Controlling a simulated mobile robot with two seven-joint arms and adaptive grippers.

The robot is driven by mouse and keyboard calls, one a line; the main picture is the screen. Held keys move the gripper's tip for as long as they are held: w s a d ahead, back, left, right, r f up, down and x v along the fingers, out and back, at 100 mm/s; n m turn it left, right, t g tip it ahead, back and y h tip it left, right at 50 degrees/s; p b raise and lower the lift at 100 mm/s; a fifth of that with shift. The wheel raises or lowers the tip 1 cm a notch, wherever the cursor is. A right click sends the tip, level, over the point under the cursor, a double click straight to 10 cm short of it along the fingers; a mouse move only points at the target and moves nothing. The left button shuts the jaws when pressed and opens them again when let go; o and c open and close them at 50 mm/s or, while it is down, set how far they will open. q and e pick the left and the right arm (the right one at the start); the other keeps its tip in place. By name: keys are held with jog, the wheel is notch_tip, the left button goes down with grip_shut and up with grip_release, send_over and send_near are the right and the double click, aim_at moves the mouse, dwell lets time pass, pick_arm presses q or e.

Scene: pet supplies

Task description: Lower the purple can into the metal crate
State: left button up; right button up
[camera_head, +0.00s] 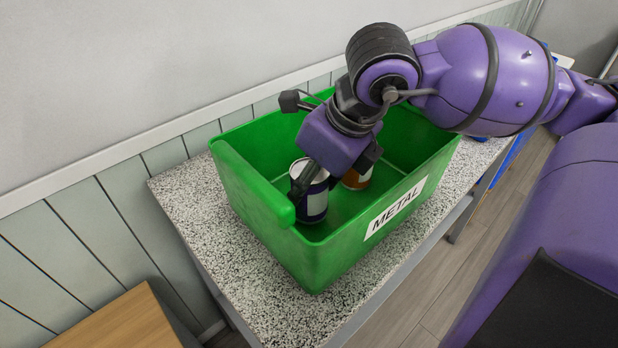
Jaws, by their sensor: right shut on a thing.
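The metal crate (320,268) is a green bin with a white METAL label, standing on a speckled table. My right gripper (308,180) reaches down into it from above and is shut on the purple can (313,205). The can is dark purple with a pale top rim. It is inside the crate, near the left end and close to the front wall. The gripper hides part of it, and I cannot tell whether its base touches the crate floor. My left gripper is not in view.
An orange-brown can (357,178) stands in the crate, right of the purple can and partly hidden by my gripper. The speckled table (187,193) has bare room left of the crate. A panelled wall (110,215) runs behind it. A wooden surface (125,322) shows at bottom left.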

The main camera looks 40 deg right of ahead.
jog(key=shift+f+b, duration=0.55)
jog(key=shift+f, duration=0.35)
dwell(0.4)
jog(key=o, duration=1.2)
jog(key=v, duration=1.2)
jog(key=shift+r, duration=0.1)
